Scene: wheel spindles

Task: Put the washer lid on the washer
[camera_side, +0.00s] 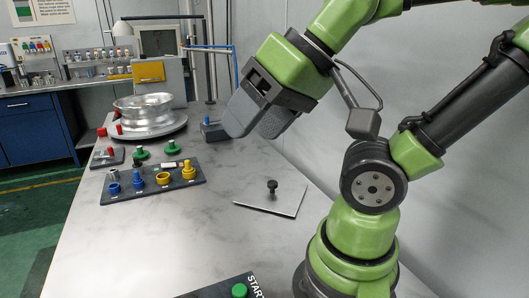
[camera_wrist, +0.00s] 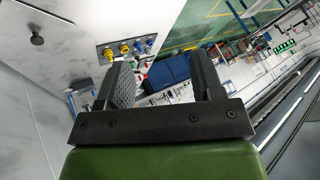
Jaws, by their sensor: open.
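A thin light square plate with a black knob, which looks like the washer lid (camera_side: 285,203), lies flat on the table. Its black knob also shows at the upper left of the wrist view (camera_wrist: 37,39). Which thing is the washer I cannot tell for sure; a grey box with a yellow front panel (camera_side: 149,72) stands at the back of the table. My gripper (camera_side: 240,118) is up above the table, tilted, behind and left of the lid and clear of it. In the wrist view my gripper (camera_wrist: 163,78) has its fingers apart with nothing held between them.
A silver wheel rim (camera_side: 146,112) sits on a round base at the back left. A dark tray (camera_side: 152,181) holds blue and yellow parts. Green knobbed parts (camera_side: 171,147) stand behind it. A START button box (camera_side: 228,290) is at the front. Table around the lid is clear.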

